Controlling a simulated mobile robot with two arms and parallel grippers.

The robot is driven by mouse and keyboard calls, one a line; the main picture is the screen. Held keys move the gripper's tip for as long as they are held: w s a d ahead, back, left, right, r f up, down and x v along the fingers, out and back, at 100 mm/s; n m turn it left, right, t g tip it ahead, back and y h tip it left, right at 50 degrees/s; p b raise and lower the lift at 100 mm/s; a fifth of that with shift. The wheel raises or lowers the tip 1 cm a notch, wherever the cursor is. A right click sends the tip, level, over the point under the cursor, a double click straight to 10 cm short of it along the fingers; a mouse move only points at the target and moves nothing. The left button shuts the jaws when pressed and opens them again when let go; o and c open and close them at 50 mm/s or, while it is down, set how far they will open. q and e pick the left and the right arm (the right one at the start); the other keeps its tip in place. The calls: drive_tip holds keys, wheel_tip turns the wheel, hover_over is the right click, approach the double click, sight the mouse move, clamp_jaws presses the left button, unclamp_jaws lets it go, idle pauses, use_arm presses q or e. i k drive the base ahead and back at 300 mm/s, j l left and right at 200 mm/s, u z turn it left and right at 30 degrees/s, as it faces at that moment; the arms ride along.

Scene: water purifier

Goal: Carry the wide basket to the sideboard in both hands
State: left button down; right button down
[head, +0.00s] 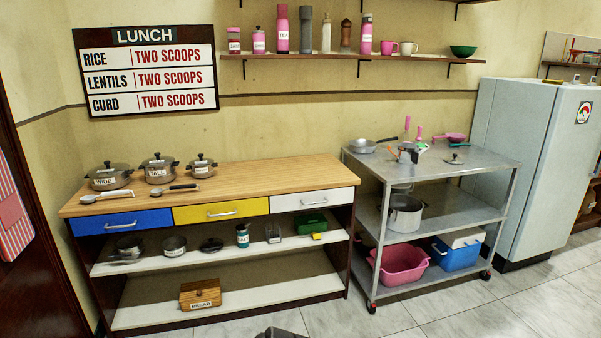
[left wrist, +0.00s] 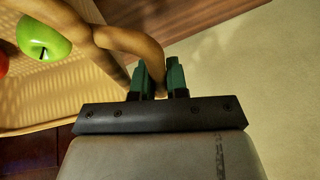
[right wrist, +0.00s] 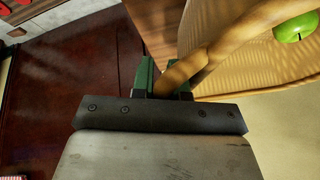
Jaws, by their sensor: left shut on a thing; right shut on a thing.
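The wide wicker basket (left wrist: 62,92) shows in both wrist views and not in the head view. In the left wrist view my left gripper (left wrist: 160,78) is shut on one of its thick curved handles. In the right wrist view my right gripper (right wrist: 166,78) is shut on a handle of the same basket (right wrist: 240,70). A green apple (left wrist: 44,37) and part of a red fruit (left wrist: 3,62) lie in the basket. In the head view the sideboard (head: 255,183) stands ahead to the left, with a wooden top and blue, yellow and white drawers.
Lidded pots (head: 109,178) and ladles stand on the left half of the sideboard top; its right half is clear. A steel trolley (head: 484,168) with pans and tubs stands to the right, then a fridge (head: 535,150). A dark door (head: 35,240) is at far left.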

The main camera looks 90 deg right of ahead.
sight(288, 170)
drive_tip(key=l+z, duration=0.15)
drive_tip(key=z, duration=2.5)
drive_tip(key=i+l, duration=0.2)
drive_tip(key=i, duration=0.2)
drive_tip(key=i+l+z, duration=0.1)
drive_tip(key=i, duration=0.3)
drive_tip(key=i+l, duration=0.25)
drive_tip(key=i, duration=0.15)
drive_tip(key=z, duration=0.05)
